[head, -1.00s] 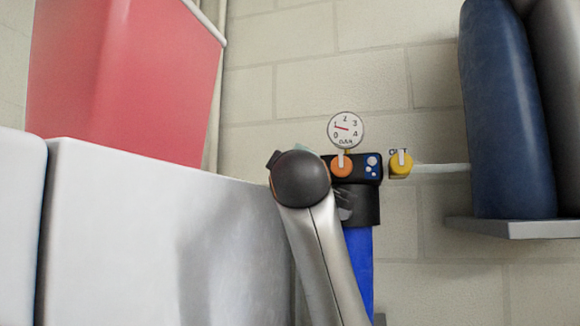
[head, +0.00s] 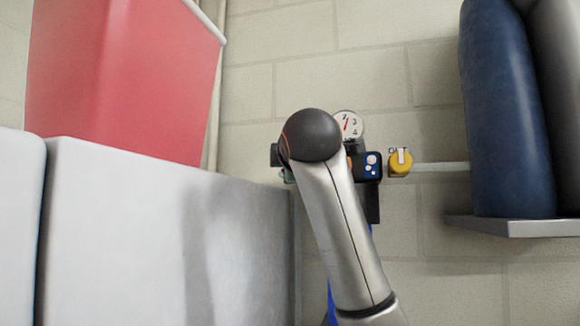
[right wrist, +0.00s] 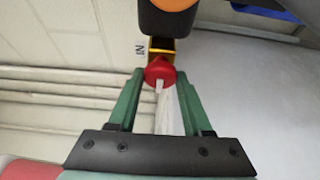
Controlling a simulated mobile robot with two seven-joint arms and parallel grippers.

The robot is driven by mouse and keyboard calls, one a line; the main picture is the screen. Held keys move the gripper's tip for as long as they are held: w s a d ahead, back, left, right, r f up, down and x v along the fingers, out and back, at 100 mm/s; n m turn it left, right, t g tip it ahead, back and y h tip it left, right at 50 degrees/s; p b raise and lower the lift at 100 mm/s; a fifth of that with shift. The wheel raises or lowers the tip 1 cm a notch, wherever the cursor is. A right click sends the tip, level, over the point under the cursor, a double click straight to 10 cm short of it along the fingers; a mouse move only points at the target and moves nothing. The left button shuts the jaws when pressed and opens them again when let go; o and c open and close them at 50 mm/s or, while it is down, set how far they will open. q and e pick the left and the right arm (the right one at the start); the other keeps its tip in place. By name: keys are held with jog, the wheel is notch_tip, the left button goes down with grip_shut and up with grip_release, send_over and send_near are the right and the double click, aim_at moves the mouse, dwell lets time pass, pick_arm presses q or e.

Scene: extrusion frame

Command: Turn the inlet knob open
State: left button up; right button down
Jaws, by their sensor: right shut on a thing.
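The inlet knob (right wrist: 160,70) is red with a white bar, on a yellow valve body (right wrist: 160,46) marked "IN" in the right wrist view. My right gripper (right wrist: 160,76) has its green fingers on either side of the knob and is shut on it. In the head view my right arm hides the knob and most of the gripper. The round gauge (head: 351,124) is partly covered by my wrist; its red needle points up, near 2. My left gripper is not in view.
The dark regulator block (head: 368,166) and yellow outlet knob (head: 401,162) are right of my wrist. A large white box (head: 160,230) stands left, with a red container (head: 120,80) above it. A dark blue cylinder (head: 507,110) sits on a shelf (head: 520,227) at right.

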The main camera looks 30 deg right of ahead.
dwell(0.4)
jog(key=shift+c, duration=1.7)
grip_release()
jog(key=b+v, duration=0.4)
jog(key=v, duration=0.8)
jog(key=shift+s, duration=0.25)
